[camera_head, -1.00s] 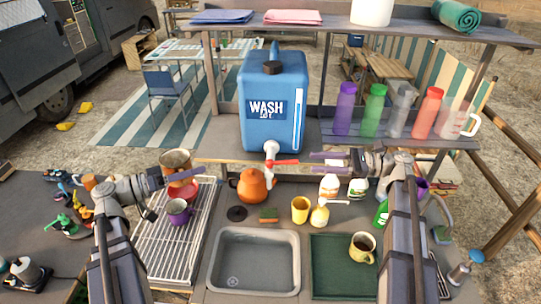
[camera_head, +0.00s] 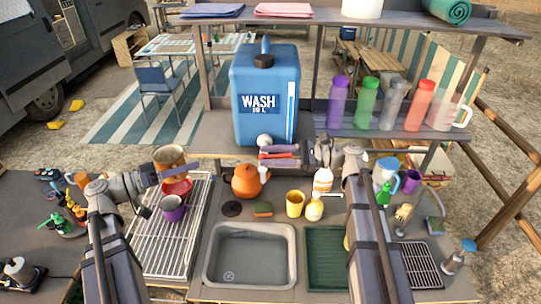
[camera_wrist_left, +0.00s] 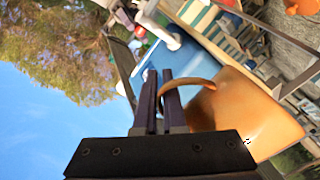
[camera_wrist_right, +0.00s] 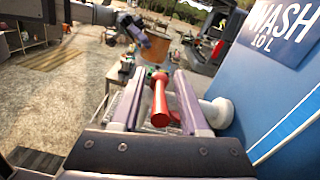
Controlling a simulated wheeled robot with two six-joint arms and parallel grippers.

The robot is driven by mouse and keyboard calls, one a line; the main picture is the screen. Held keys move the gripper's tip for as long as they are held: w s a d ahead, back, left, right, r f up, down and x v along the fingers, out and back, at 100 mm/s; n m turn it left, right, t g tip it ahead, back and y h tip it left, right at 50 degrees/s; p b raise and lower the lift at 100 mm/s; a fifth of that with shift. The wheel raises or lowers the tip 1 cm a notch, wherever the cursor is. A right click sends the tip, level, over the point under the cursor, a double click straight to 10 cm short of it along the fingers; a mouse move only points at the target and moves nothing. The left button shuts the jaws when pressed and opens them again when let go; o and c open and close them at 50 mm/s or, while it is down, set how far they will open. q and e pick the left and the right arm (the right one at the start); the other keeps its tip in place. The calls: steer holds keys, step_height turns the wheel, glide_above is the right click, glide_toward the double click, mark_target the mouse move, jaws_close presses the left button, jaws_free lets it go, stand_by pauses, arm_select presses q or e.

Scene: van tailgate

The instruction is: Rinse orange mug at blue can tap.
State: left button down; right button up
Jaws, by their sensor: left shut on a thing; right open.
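The orange mug (camera_head: 168,159) is held above the drying rack, left of the blue can. My left gripper (camera_head: 178,167) is shut on its handle; the left wrist view shows the mug (camera_wrist_left: 245,112) beside the fingers. The blue can (camera_head: 266,95), labelled WASH 10 L, stands on the shelf above the sink. Its white tap (camera_head: 264,141) sticks out at the front. My right gripper (camera_head: 282,157) is open at the tap. In the right wrist view the red tap lever (camera_wrist_right: 160,103) lies between the open fingers; contact cannot be told.
The sink (camera_head: 250,229) is below the tap. The drying rack (camera_head: 150,255) at left holds a red bowl (camera_head: 179,187) and purple mug (camera_head: 172,212). Several bottles line the right shelf.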

jaws_close()
stand_by(0.4)
stand_by(1.1)
